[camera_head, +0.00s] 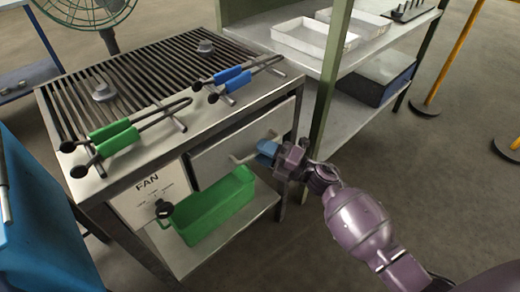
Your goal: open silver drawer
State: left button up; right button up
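The silver drawer (215,160) is set in the front of the grill-topped metal bench, under its right part. My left gripper is not in view.
A green bin (215,208) sits on the bench's lower shelf, below the drawer. A FAN panel (147,197) is left of the drawer. Green-handled tongs (118,143) and blue-handled tongs (235,84) lie on top. A shelf post (330,80) stands close right.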

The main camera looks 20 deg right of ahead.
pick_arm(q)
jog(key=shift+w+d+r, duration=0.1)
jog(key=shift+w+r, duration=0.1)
pick_arm(e)
jog(key=shift+w+a+r, duration=0.1)
jog(key=shift+w+a, duration=0.25)
grip_shut()
pick_arm(q)
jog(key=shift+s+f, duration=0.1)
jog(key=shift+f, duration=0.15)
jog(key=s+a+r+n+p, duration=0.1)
jog(key=p, duration=0.3)
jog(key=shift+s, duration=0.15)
pick_arm(e)
jog(key=s+d, duration=0.5)
jog(key=s, duration=0.8)
jog(key=s+d, duration=0.5)
jog(key=s, duration=0.9)
jog(key=shift+s, duration=0.1)
